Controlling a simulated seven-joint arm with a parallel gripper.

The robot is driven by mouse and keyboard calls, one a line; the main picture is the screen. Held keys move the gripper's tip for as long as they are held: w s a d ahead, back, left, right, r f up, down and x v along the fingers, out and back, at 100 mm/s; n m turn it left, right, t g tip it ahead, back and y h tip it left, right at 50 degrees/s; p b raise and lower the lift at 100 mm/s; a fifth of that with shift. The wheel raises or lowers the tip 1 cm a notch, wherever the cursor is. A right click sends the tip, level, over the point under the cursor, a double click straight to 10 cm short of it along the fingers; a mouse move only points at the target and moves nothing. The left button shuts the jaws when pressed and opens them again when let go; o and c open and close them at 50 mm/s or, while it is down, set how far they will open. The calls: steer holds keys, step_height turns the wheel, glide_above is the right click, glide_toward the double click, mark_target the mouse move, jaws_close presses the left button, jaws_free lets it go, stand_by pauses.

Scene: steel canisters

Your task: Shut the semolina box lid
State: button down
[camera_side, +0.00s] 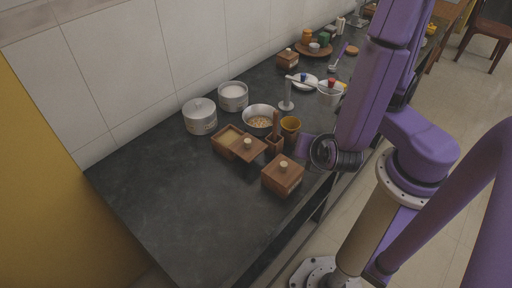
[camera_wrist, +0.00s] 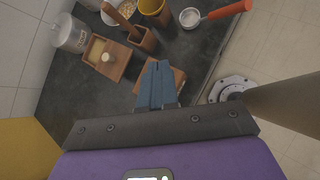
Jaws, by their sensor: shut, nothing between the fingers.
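A wooden box (camera_side: 222,145) with pale yellow contents stands on the dark counter in the side view. Its knobbed lid (camera_side: 249,149) is slid toward the right, leaving the left part of the box uncovered. In the wrist view the same box (camera_wrist: 93,48) is at upper left, with its lid (camera_wrist: 108,63) off to the right side. I cannot read a semolina label on it. My gripper (camera_wrist: 160,66) is shut and empty, over a second wooden box and apart from the open one in the picture. In the side view the fingertips cannot be made out.
The second wooden box (camera_side: 283,178) is closed. The counter's front left is clear.

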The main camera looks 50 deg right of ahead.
steer(key=w+a+f+n+t+y, duration=0.25)
steer(key=a+f+n+t, duration=0.3)
steer(key=n, duration=0.35)
glide_toward(235, 142)
steer(key=shift+y, duration=0.25)
steer(key=s, duration=0.1)
steer(key=s+d, duration=0.1)
steer(key=s+f, duration=0.1)
steer(key=shift+s+d+f, duration=0.1)
steer(key=shift+s+d, duration=0.1)
steer(key=shift+d, duration=0.2)
steer(key=w, duration=0.3)
steer(key=shift+w+d, duration=0.1)
steer(key=shift+d, duration=0.3)
steer(key=shift+w+d, duration=0.1)
steer(key=shift+w, duration=0.4)
steer(key=shift+w+r, duration=0.2)
steer(key=shift+w, duration=3.85)
